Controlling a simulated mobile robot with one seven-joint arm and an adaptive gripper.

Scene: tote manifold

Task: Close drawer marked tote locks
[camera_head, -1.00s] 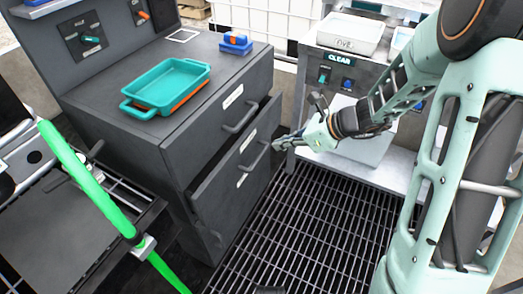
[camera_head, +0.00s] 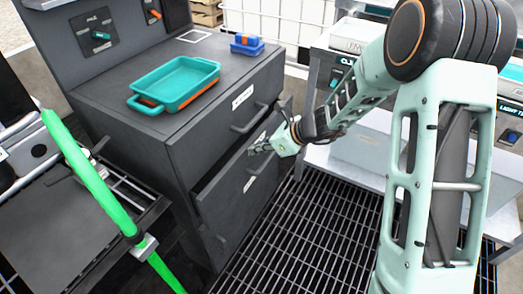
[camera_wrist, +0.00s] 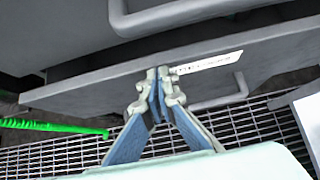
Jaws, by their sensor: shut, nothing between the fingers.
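The dark grey cabinet (camera_head: 175,150) has a lower drawer (camera_head: 225,203) that stands partly out, with a dark gap along its top edge. It also shows in the wrist view (camera_wrist: 110,88). Its front has a white label (camera_wrist: 207,63), too small to read, and a grey bar handle (camera_wrist: 222,97). The upper drawer looks shut, with its own label and handle (camera_head: 250,122). My gripper (camera_head: 254,150) is shut and empty at the upper part of the lower drawer's front. In the wrist view its fingertips (camera_wrist: 160,75) overlap the front beside the label; contact is unclear.
A teal tray (camera_head: 175,82) and a blue-and-orange block (camera_head: 247,44) stand on the cabinet top. A bright green bar (camera_head: 95,180) slants up at the left. A grey shelf unit (camera_head: 345,160) stands to the right. Metal grating (camera_head: 290,240) covers the open floor.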

